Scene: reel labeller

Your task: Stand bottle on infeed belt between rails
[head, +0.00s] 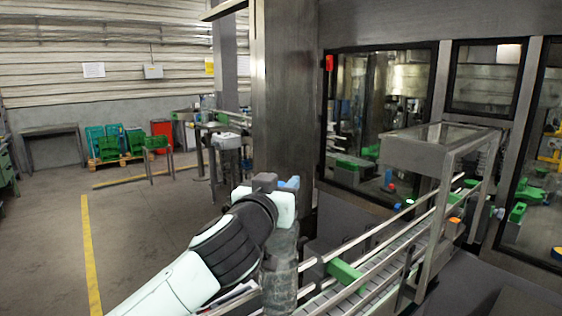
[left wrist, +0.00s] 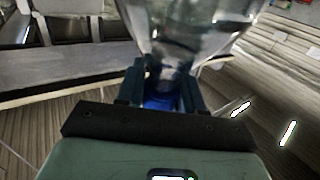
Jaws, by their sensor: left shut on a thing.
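My left gripper (head: 276,184) is shut on a clear bottle (head: 281,264) at its neck, near the blue cap (head: 291,183). The infeed belt (head: 376,292) runs to the right of the bottle, between metal rails (head: 350,243). I cannot tell whether the bottle touches the belt. My right gripper is not in view.
A green block (head: 344,272) sits at the belt beside the bottle. A metal frame (head: 440,150) spans the belt farther along. A thick steel column (head: 285,90) and the glazed machine (head: 380,120) stand behind. Open floor (head: 140,225) lies left.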

